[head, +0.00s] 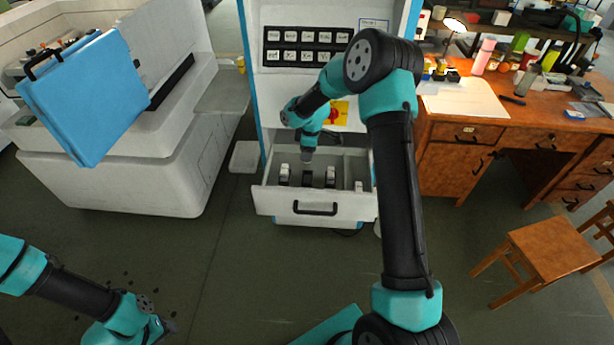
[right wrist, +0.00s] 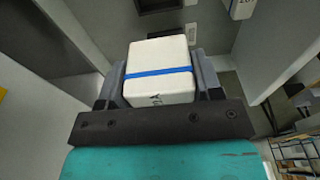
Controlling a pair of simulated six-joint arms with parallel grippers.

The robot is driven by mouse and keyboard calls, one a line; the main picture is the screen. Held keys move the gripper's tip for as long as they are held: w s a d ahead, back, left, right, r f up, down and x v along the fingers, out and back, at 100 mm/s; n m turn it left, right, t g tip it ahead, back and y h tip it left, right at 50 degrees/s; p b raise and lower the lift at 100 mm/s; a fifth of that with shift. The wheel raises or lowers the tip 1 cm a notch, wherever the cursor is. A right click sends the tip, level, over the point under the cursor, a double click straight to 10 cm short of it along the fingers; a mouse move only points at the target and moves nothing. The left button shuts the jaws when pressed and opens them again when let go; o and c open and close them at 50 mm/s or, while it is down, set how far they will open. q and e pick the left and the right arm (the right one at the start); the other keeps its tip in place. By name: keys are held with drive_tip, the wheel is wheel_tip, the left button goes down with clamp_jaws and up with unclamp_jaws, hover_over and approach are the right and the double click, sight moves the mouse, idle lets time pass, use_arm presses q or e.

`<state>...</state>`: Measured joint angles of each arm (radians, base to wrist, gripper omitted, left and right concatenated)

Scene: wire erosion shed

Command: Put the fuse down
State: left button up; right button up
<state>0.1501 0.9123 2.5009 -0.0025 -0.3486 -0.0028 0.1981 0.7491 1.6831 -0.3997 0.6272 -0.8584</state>
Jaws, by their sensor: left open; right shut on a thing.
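A white fuse (right wrist: 158,85) with a blue band is gripped between the fingers of my right gripper (right wrist: 160,90) in the right wrist view. In the head view my right gripper (head: 307,157) points down over the open drawer (head: 280,205); the held fuse is too small to make out there. Whether the fuse touches the drawer floor I cannot tell. My left gripper (head: 164,327) is low at the left, open and away from the drawer, partly cut off by the lower edge.
Other small white pieces (head: 285,175) (head: 331,176) stand in the drawer, which has dividers. A wooden desk (head: 464,155) and stool (head: 545,250) are at the right, a white machine (head: 120,170) at the left.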

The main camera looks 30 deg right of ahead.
drive_tip(key=shift+f, duration=2.75)
drive_tip(key=shift+f, duration=1.85)
drive_tip(key=shift+f, duration=0.65)
drive_tip(key=o, duration=0.9)
drive_tip(key=shift+o, duration=0.2)
drive_tip(key=shift+r, duration=0.1)
drive_tip(key=r, duration=0.8)
drive_tip(key=s+d+r, duration=0.1)
drive_tip(key=r, duration=0.4)
drive_tip(key=shift+d, duration=0.1)
